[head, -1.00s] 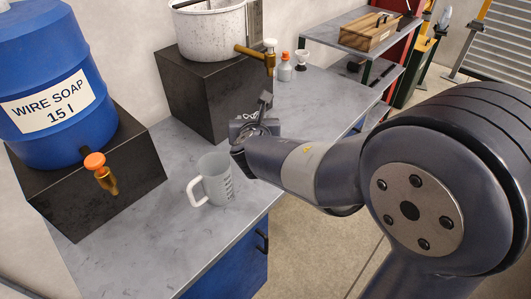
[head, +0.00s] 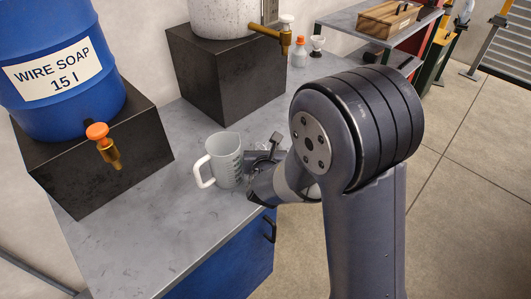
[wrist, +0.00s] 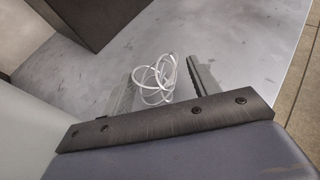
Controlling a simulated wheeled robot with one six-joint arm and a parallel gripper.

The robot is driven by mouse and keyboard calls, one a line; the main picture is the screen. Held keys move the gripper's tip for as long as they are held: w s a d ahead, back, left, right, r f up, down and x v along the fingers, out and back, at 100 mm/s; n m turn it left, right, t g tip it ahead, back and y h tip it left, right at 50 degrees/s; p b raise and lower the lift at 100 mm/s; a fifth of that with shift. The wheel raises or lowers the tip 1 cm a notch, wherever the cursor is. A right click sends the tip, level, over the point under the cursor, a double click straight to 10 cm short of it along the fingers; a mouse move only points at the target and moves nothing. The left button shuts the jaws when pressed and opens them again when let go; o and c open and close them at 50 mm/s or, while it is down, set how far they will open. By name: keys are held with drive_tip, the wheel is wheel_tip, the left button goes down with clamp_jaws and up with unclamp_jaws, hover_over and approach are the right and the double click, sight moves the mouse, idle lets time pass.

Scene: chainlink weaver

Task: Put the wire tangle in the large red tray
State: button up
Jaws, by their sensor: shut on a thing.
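The wire tangle (wrist: 157,75) is a loose bundle of thin white loops in the wrist view. My gripper (wrist: 162,80) is shut on it, with loops standing out between and beyond the two grey fingers. In the head view my gripper (head: 263,157) is low over the grey worktop, just right of the measuring jug, partly hidden by my arm. The tangle is too small to make out there. No large red tray shows in either view.
The measuring jug (head: 224,160) stands close beside my gripper. A blue soap barrel (head: 55,70) with an orange-knobbed tap and a black block (head: 225,75) under a white pot stand behind on the worktop (head: 150,235). A small bottle (head: 299,53) stands farther back.

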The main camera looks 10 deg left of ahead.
drive_tip(key=shift+f, duration=0.45)
drive_tip(key=shift+f+b, duration=0.2)
drive_tip(key=shift+b, duration=0.1)
drive_tip(key=o, duration=0.7)
drive_tip(key=shift+r, duration=0.15)
